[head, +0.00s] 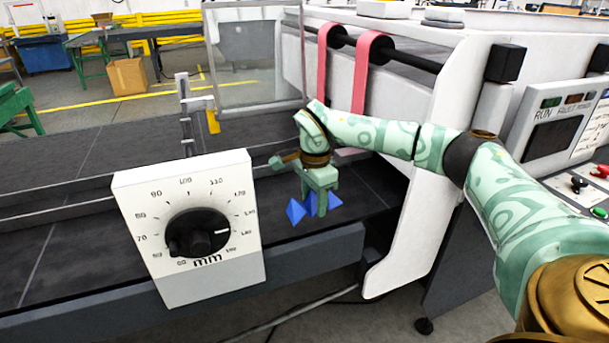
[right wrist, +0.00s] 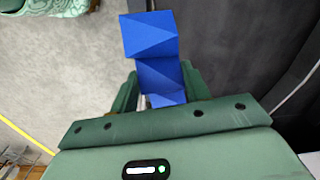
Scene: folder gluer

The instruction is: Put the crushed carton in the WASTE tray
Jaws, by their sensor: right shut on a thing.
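The crushed carton (head: 296,211) is a blue, creased, folded piece over the dark belt in the head view. In the right wrist view the carton (right wrist: 150,38) stretches out from between the fingers, with a bent, faceted shape. My right gripper (head: 318,203) points down and is shut on it; the fingers (right wrist: 158,90) lie on both sides of the carton in the right wrist view. In the head view the fingers hide its middle. I cannot tell whether the carton touches the belt. The WASTE tray and my left gripper are not in view.
A white dial box (head: 190,225) marked mm stands at the belt's (head: 90,240) front edge, left of my right gripper. A clear guard panel (head: 255,55) and pink belts (head: 370,70) are behind. A white machine side plate (head: 415,190) stands to the right.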

